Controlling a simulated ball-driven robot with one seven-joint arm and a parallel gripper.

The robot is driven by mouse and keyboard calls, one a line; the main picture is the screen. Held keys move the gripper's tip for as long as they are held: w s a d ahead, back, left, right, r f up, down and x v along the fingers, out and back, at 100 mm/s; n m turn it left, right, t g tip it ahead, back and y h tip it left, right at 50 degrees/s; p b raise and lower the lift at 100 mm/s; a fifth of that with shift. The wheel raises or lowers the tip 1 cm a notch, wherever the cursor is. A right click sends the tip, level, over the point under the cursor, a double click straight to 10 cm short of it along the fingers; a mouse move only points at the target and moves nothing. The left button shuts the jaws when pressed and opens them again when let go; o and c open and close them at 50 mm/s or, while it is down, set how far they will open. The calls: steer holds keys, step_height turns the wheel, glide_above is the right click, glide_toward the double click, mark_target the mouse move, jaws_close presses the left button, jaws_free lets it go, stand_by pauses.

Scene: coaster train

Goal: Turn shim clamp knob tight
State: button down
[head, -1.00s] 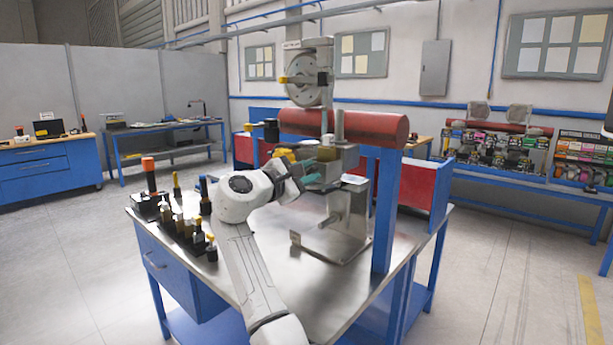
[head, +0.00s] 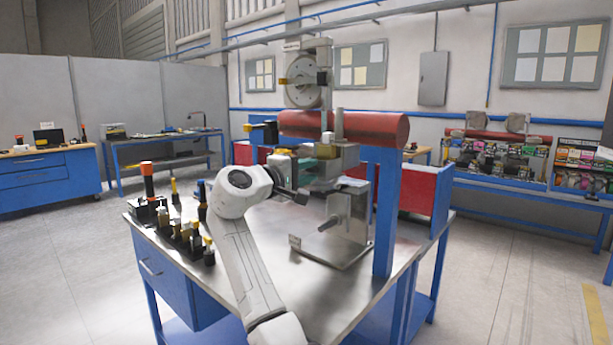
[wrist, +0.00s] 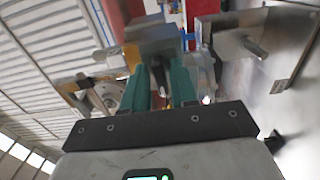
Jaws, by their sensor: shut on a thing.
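The grey metal fixture (head: 338,165) stands on the steel-topped bench, below the dark red horizontal cylinder. My gripper (wrist: 163,85) reaches into this fixture from the left in the head view. Its two teal fingers show in the wrist view, shut on a small part between them. This part is at the place of the shim clamp knob, but the fingers hide most of it, so its shape and angle cannot be made out. The grey block of the fixture (wrist: 152,38) is just beyond the fingertips in the wrist view.
The red cylinder (head: 345,126) and a blue post (head: 387,215) stand close to the fixture. Several black and yellow-topped tools (head: 180,235) stand at the bench's left edge. The bench top's front middle (head: 300,275) is bare.

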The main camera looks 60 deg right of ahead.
steer(key=shift+f, duration=0.1)
steer(key=shift+s, duration=0.1)
stand_by(0.4)
steer(key=c, duration=1.2)
jaws_free()
steer(key=shift+o, duration=0.2)
steer(key=b+v, duration=0.1)
steer(key=v, duration=1)
